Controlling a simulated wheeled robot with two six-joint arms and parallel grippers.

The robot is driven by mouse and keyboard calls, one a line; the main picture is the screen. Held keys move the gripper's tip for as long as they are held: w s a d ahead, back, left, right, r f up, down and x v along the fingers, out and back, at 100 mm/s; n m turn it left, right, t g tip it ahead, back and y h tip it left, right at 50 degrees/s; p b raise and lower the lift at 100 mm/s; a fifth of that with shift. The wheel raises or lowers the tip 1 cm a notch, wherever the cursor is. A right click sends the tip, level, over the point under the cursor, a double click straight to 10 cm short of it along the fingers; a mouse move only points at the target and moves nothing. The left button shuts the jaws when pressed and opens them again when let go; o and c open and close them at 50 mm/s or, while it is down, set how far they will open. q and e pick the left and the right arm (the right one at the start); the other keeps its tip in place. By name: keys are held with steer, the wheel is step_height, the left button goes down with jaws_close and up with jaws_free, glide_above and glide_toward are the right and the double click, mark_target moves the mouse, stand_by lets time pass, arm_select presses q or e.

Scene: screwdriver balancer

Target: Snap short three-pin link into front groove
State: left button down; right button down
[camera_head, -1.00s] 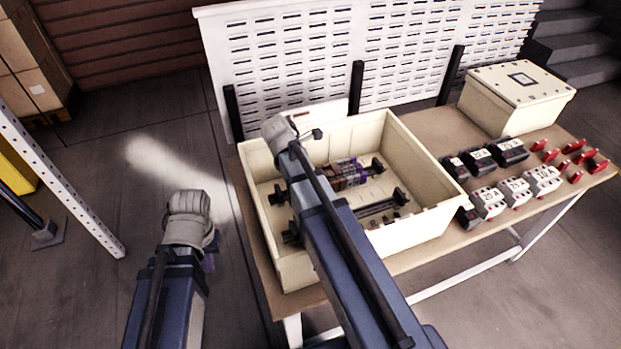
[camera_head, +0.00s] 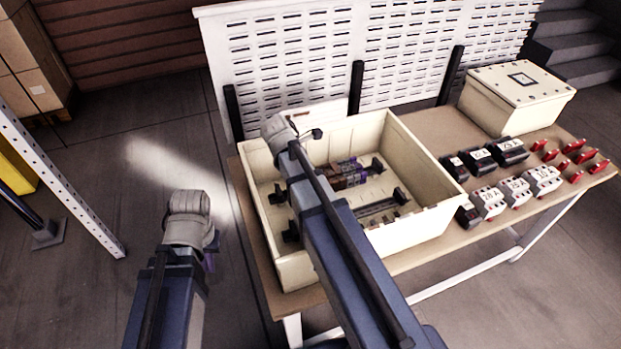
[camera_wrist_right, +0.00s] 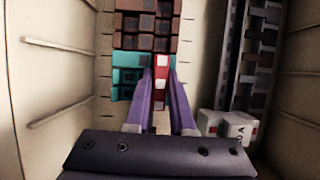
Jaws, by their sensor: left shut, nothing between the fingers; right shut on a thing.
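My right gripper (camera_wrist_right: 161,98) is shut on a short red link (camera_wrist_right: 162,72) with pale marks, held between its purple fingers. The link's far end meets a row of teal terminal blocks (camera_wrist_right: 128,77), beside brown blocks (camera_wrist_right: 146,30). Whether its pins sit in a groove cannot be told. My left gripper (camera_head: 209,262) is shut and empty, off the table's left side; only a bit of purple finger shows.
The box walls (camera_wrist_right: 52,60) rise around the right gripper. A white device (camera_wrist_right: 228,124) and a rail (camera_wrist_right: 252,60) are to its right. On the table, black breakers (camera_head: 490,154), white breakers (camera_head: 514,191) and several red pieces (camera_head: 573,147) stand right of the box.

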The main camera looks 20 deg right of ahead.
steer(key=shift+s+a+f+b, duration=0.1)
steer(key=shift+a+f+b, duration=0.2)
steer(key=shift+f, duration=0.2)
stand_by(0.5)
steer(key=shift+d, duration=0.1)
steer(key=shift+s, duration=0.1)
stand_by(0.4)
steer(key=shift+w, duration=0.2)
stand_by(0.9)
steer(key=shift+s+f, duration=0.15)
steer(key=shift+f, duration=0.05)
stand_by(1.1)
steer(key=c, duration=1)
jaws_free()
steer(key=o, duration=0.3)
steer(key=shift+r, duration=0.1)
steer(key=shift+w+a+r+p, duration=0.2)
steer(key=shift+r+p, duration=0.35)
steer(key=shift+p, duration=0.15)
steer(key=p+v, duration=0.7)
steer(key=shift+d+r, duration=0.2)
steer(key=shift+r, duration=0.25)
